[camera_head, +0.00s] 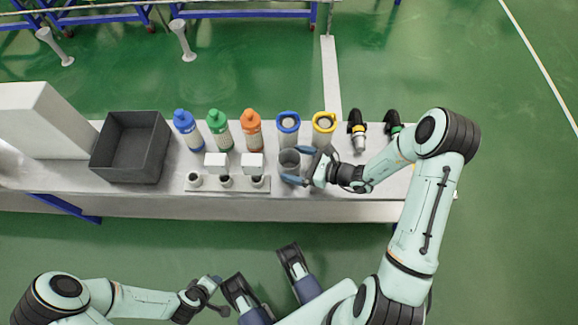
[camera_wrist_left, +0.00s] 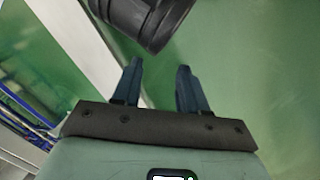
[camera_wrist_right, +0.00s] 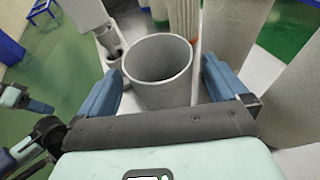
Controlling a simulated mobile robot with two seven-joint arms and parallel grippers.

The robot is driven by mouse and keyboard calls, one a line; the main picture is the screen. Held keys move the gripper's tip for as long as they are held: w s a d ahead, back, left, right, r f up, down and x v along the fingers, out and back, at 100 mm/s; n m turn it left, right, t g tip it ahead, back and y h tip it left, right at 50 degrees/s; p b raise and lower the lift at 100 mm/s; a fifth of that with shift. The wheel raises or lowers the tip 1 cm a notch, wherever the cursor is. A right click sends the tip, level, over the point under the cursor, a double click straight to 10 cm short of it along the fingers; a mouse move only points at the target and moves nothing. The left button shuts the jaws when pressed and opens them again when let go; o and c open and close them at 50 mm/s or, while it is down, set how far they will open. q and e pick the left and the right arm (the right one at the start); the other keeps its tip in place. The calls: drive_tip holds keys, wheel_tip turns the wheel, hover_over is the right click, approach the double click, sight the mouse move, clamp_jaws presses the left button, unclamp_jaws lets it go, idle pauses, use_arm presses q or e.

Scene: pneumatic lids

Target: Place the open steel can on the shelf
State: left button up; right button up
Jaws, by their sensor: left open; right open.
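The open steel can (camera_head: 289,162) is a grey, lidless cylinder standing upright on the grey bench, near its front edge. My right gripper (camera_head: 300,168) is at the can, with its blue fingers on either side of it. In the right wrist view the can (camera_wrist_right: 158,68) stands between the open fingers (camera_wrist_right: 160,92), its dark hollow inside facing the camera; a gap shows on its sides. My left gripper (camera_head: 220,296) is low at the front, away from the bench. Its fingers are open and empty in the left wrist view (camera_wrist_left: 156,88). I cannot make out which surface is the shelf.
On the bench (camera_head: 330,208) stand a dark bin (camera_head: 130,150), blue (camera_head: 187,130), green (camera_head: 219,130) and orange (camera_head: 251,130) bottles, and blue-ringed (camera_head: 288,127) and yellow-ringed (camera_head: 324,128) cylinders close behind the can. A holder with small cups (camera_head: 226,184) is left of it.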

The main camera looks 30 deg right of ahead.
drive_tip(key=x, duration=0.2)
drive_tip(key=shift+w+a+f, duration=0.15)
drive_tip(key=shift+w, duration=0.1)
drive_tip(key=c, duration=1.1)
